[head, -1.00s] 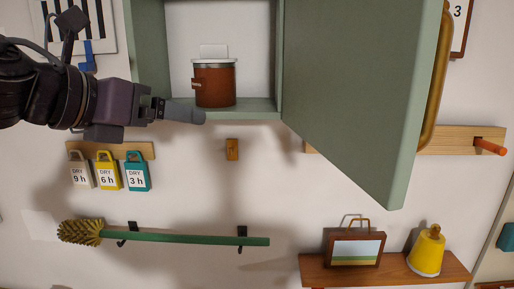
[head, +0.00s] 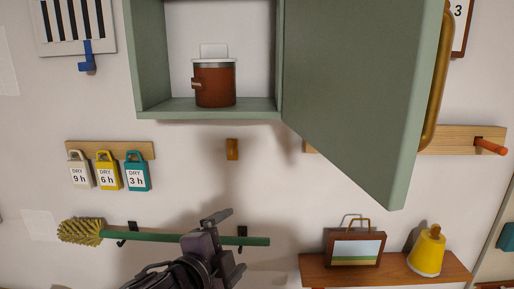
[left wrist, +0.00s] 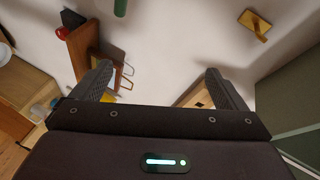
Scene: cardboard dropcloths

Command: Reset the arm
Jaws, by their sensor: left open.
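My left gripper (head: 217,217) is low in the middle of the head view, in front of the green-handled brush (head: 190,238). In the left wrist view its two fingers (left wrist: 160,88) stand wide apart with nothing between them. A brown mug (head: 215,86) with a pale rim stands in the open green wall cabinet (head: 152,60). My right gripper shows in neither view.
The cabinet's green door (head: 350,90) hangs open at the right, with a brass handle (head: 437,75). Several tags (head: 108,172) hang from a wooden rail. A shelf (head: 320,270) bears a framed picture (head: 355,249) and a yellow bell (head: 427,252).

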